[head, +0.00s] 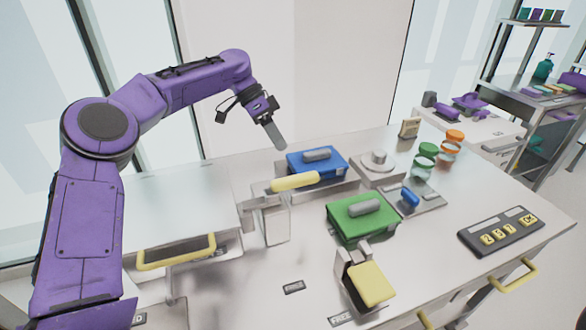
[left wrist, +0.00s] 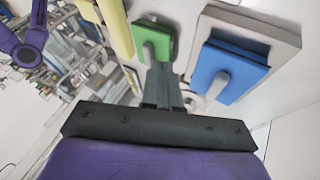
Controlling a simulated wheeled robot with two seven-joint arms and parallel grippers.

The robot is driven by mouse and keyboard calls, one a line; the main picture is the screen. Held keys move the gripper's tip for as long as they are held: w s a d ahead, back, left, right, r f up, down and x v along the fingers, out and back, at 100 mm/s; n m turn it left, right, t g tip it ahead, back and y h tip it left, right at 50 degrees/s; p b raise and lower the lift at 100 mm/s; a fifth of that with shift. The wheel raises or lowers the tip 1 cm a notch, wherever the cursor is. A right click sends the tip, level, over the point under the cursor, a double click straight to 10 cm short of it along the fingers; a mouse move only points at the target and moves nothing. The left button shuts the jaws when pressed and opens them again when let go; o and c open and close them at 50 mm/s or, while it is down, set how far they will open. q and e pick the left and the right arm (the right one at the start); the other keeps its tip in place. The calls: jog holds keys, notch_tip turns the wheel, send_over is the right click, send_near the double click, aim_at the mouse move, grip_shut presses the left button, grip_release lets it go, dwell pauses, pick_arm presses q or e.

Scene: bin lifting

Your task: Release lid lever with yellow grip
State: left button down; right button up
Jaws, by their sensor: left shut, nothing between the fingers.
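A lever with a thick yellow grip (head: 295,182) lies near the front-left of the blue lid, on a grey bracket. A yellow bar (left wrist: 115,28), likely this grip, shows at the top of the left wrist view. A second yellow pad (head: 371,284) sits on a metal piece in front of the green lid. The blue lid (head: 317,163) and the green lid (head: 363,217) each have a grey handle; both show in the left wrist view (left wrist: 232,66) (left wrist: 152,38). My left gripper (head: 279,143) is shut and empty, above and behind the blue lid, apart from the grip. My right gripper is out of view.
The metal table holds a round-knobbed block (head: 379,165), a blue-handled piece (head: 410,197), orange- and green-topped jars (head: 450,146) and a keypad (head: 500,231). Yellow rails (head: 177,252) (head: 514,276) stick out at the front. Shelves (head: 530,95) stand at right.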

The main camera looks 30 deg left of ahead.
aim_at(281, 190)
pick_arm(q)
jog(key=s+d+f, duration=0.3)
jog(key=d, duration=0.2)
jog(key=shift+d+f, duration=0.3)
jog(key=shift+f, duration=0.05)
